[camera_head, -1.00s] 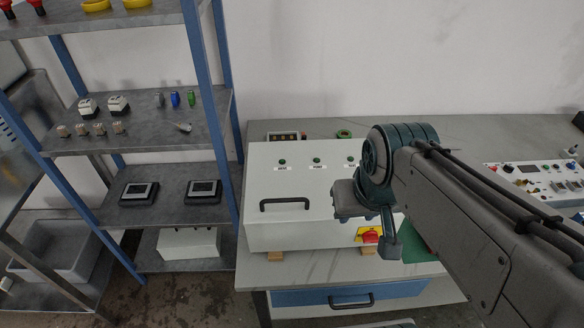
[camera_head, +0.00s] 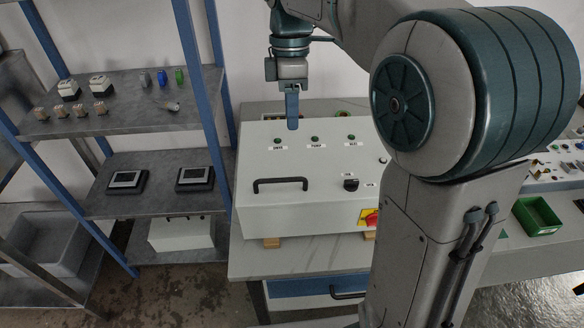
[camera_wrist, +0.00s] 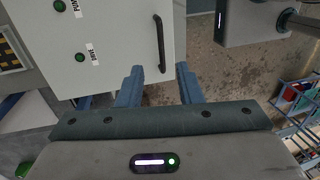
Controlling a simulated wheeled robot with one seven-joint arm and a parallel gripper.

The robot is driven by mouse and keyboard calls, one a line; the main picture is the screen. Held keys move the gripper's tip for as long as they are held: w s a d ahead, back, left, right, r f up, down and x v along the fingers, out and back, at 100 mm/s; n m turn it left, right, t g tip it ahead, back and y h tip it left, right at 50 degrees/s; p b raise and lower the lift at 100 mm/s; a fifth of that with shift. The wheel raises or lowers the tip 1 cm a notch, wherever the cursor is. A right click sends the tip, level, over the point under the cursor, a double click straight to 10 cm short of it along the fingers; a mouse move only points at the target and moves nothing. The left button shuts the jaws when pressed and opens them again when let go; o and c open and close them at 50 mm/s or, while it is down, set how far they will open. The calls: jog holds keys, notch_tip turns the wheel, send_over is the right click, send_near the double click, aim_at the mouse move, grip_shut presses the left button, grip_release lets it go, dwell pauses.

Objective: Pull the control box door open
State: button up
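The control box (camera_head: 325,210) is a light grey box on the workbench, its door face toward me and shut. Its black bar handle (camera_head: 280,184) is on the left of the door; it also shows in the wrist view (camera_wrist: 160,45). My gripper (camera_head: 292,112) hangs pointing down, above the box's upper edge and apart from the handle. In the wrist view my gripper (camera_wrist: 160,72) is open, with nothing between its two blue fingers. The handle lies beyond the fingertips, roughly in line with the gap. My arm hides the right side of the box.
A red and yellow switch (camera_head: 369,217) and a black knob (camera_head: 351,185) sit on the box front. A blue drawer (camera_head: 300,287) is below the bench top. A shelf rack (camera_head: 130,130) stands close on the left. A green bin (camera_head: 538,215) lies at right.

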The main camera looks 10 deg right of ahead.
send_over(293, 188)
notch_tip(293, 188, down, 13)
jog(key=shift+s+f, duration=0.1)
jog(key=shift+f, duration=0.05)
grip_shut()
